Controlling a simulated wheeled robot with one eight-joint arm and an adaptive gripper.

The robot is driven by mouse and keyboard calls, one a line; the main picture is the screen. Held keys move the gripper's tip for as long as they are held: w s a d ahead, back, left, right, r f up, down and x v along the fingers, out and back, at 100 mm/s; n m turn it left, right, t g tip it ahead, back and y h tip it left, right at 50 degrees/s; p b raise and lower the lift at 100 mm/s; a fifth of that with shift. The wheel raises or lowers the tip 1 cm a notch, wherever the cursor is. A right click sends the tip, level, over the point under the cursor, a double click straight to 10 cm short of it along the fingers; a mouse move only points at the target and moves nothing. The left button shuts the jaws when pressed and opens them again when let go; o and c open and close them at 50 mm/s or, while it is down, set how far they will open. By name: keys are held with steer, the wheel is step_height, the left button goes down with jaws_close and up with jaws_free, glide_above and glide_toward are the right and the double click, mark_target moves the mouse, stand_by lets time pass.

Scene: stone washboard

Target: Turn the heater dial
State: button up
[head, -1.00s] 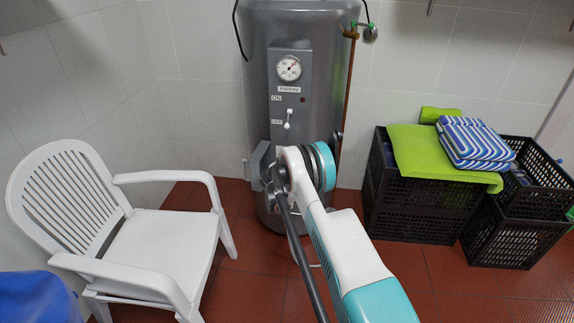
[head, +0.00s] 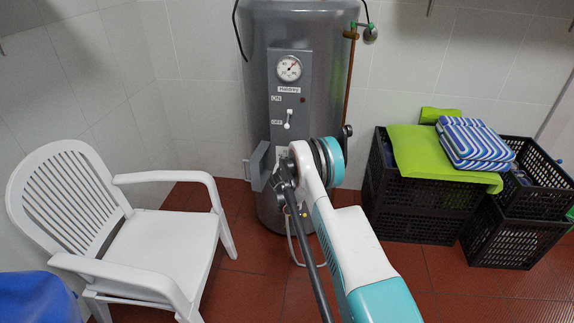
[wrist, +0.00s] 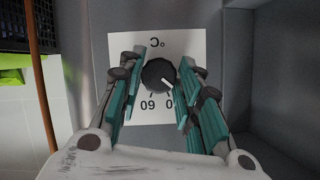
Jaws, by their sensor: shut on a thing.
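The heater is a tall grey cylinder (head: 328,75) against the tiled wall, with a gauge panel on its front. The heater dial (wrist: 158,73) is a round black knob with a white pointer mark, on a white scale plate (wrist: 180,42) with printed numbers, in the wrist view. The pointer aims down and right in that picture. My gripper (wrist: 161,72) has its teal-padded fingers on both sides of the dial, shut on it. In the head view my arm hides the dial and the fingers.
A grey box flap (head: 258,166) stands out at the heater's lower front, beside my wrist. A white plastic chair (head: 165,243) is at the left. Black crates (head: 412,222) with a green cloth (head: 425,160) and striped cushions (head: 478,145) stand at the right. Red floor between is clear.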

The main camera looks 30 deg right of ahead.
steer(key=m+t+y, duration=0.1)
steer(key=m, duration=0.1)
steer(key=m+t+y, duration=0.1)
steer(key=m, duration=0.1)
steer(key=m+t+y, duration=0.1)
steer(key=m, duration=0.1)
steer(key=shift+s+d+f, duration=0.15)
steer(key=shift+s+d, duration=0.05)
steer(key=shift+d, duration=0.05)
steer(key=shift+m, duration=0.3)
stand_by(0.5)
steer(key=o, duration=1)
steer(key=shift+o, duration=0.2)
steer(key=v, duration=1.2)
steer(key=shift+f, duration=0.15)
steer(key=shift+d, duration=0.1)
